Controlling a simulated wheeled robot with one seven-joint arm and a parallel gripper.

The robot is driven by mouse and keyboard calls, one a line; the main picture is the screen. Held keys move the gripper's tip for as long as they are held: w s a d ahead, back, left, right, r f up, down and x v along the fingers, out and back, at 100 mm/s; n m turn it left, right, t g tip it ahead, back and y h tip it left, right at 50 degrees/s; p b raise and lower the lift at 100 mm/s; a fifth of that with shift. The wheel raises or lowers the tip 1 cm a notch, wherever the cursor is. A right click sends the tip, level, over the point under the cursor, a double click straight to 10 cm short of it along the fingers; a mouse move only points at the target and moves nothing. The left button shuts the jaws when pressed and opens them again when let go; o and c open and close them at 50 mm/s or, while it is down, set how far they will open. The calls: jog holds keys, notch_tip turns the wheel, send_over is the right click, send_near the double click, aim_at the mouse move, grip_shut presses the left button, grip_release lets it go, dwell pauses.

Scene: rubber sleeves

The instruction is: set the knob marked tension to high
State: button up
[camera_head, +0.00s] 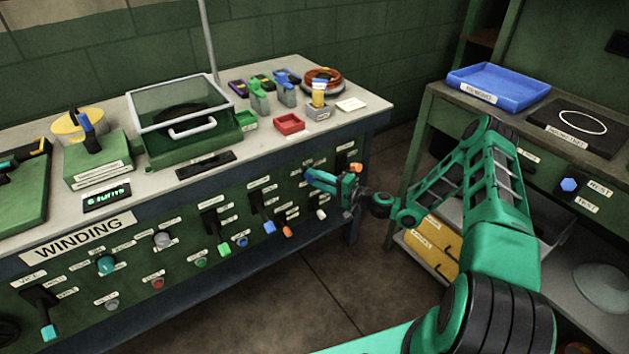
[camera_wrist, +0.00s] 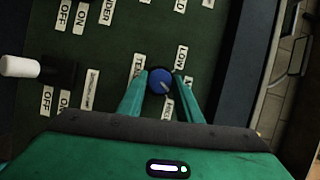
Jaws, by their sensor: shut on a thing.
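The knob (camera_wrist: 161,80) is round and blue, with a pale pointer mark that looks turned toward the lower right in the wrist view. My gripper (camera_wrist: 160,88) is shut on it, with one green finger on each side. In the head view my gripper (camera_head: 311,177) reaches the front panel from the right, and the knob is mostly hidden there. A label beginning "TEN" (camera_wrist: 138,72) is left of the knob, and a "LOW" label (camera_wrist: 181,58) is above right. Another label (camera_wrist: 168,108) below the knob is partly covered by my fingers and unreadable.
A white-tipped lever (camera_wrist: 20,67) with ON and OFF labels stands left in the wrist view. The green panel (camera_head: 180,235) carries several other knobs, levers and buttons. The bench's right edge is close beside the knob, with open floor (camera_head: 330,290) in front.

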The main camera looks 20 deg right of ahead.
jog(key=shift+d+f+m+t+y, duration=0.1)
jog(key=shift+f+m+t+y, duration=0.1)
jog(key=shift+m, duration=0.55)
jog(key=shift+d+f+m+t+y, duration=0.1)
jog(key=shift+f+m+t, duration=0.1)
jog(key=shift+m, duration=0.55)
jog(key=shift+a, duration=0.1)
jog(key=o, duration=1)
jog(key=shift+o, duration=0.2)
jog(key=shift+r, duration=0.1)
jog(key=shift+s, duration=0.1)
jog(key=v, duration=1)
jog(key=shift+s+d, duration=0.2)
jog(key=shift+d, duration=0.05)
jog(key=shift+a, duration=0.1)
